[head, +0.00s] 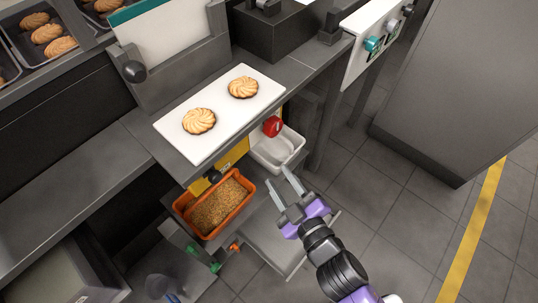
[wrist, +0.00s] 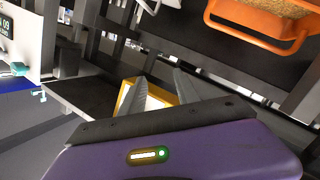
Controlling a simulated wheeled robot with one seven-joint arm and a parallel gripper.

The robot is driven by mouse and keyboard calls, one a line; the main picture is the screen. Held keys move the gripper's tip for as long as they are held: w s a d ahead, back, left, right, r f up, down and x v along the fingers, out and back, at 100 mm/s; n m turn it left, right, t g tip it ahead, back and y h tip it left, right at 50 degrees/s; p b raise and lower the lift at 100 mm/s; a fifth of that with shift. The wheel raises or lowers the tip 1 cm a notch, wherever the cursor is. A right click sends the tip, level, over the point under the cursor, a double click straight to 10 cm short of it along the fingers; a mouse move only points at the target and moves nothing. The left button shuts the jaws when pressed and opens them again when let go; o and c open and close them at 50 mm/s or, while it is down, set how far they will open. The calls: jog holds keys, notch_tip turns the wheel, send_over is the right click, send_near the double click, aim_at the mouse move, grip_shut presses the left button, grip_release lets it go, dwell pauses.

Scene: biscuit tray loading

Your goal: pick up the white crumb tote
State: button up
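The white crumb tote (head: 287,150) sits under the front edge of the counter in the head view, right of a yellow panel. A red round part hides some of its left side. My gripper (head: 281,180) is open and empty, with its fingertips just below and in front of the tote, apparently apart from it. In the wrist view the gripper (wrist: 158,82) shows two spread fingers with a yellow-edged pale surface behind them. I cannot clearly make out the white tote in that view.
An orange tote (head: 179,206) full of crumbs stands left of the white one; it also shows in the wrist view (wrist: 245,36). A white board (head: 222,112) with two biscuits lies on the counter above. The grey floor (head: 375,200) at right is clear.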

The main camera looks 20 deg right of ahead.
aim_at(279, 137)
jog(key=w+f+n+h+b, duration=0.35)
jog(key=w+f+b, duration=0.35)
jog(key=w+f, duration=0.5)
jog(key=w+d+h+b, duration=0.1)
jog(key=w+d, duration=0.1)
jog(key=w, duration=0.1)
jog(key=w+d+f+h, duration=0.1)
jog(key=w+d+h, duration=0.1)
jog(key=w+d, duration=0.1)
jog(key=w+d+f+g+h+b, duration=0.1)
jog(key=w+d, duration=0.2)
jog(key=w, duration=0.2)
jog(key=shift+f+h+b, duration=0.1)
jog(key=shift+h+b, duration=0.25)
grip_shut()
